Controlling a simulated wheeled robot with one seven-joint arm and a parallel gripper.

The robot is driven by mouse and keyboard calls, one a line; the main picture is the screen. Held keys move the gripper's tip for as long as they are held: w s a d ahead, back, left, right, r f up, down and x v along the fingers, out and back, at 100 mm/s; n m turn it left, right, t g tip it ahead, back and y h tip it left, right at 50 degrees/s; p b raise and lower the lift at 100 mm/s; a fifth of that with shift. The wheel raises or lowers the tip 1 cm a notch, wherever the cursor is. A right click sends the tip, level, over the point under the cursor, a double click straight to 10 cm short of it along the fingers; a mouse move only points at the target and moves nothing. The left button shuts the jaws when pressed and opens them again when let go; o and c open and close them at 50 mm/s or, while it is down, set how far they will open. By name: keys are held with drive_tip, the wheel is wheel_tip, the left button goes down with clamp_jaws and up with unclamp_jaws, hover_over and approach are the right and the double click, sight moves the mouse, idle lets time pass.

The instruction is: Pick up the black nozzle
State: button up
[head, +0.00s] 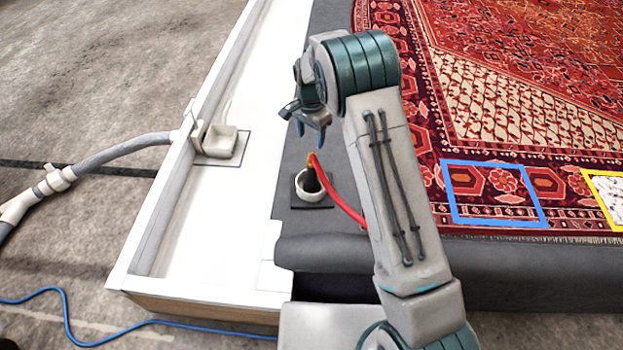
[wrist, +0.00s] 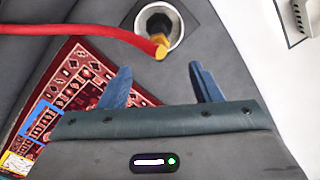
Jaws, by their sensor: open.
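The black nozzle (head: 311,181) stands in a round white holder (head: 304,188) on a dark square pad, on the grey ledge beside the rug. A red hose runs from its brass-coloured top. In the wrist view the black nozzle (wrist: 157,22) sits inside the white ring, with the brass fitting and red hose (wrist: 80,30) at its near end. My gripper (head: 313,132) is above and slightly behind the holder in the head view. In the wrist view my gripper (wrist: 160,85) has its blue fingers apart with nothing between them, and the nozzle lies beyond the fingertips.
A patterned red rug (head: 540,90) lies to the right, with a blue square frame (head: 495,222) and a yellow frame (head: 590,187) on it. A white tray-like channel (head: 215,200) with a small beige box (head: 221,143) runs on the left. A grey pipe (head: 120,152) meets its edge.

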sight(311, 156)
wheel_tip(311, 156, down, 12)
drive_tip(key=b, duration=0.3)
drive_tip(key=shift+d+r, duration=0.1)
drive_tip(key=shift+r, duration=0.1)
drive_tip(key=c, duration=1)
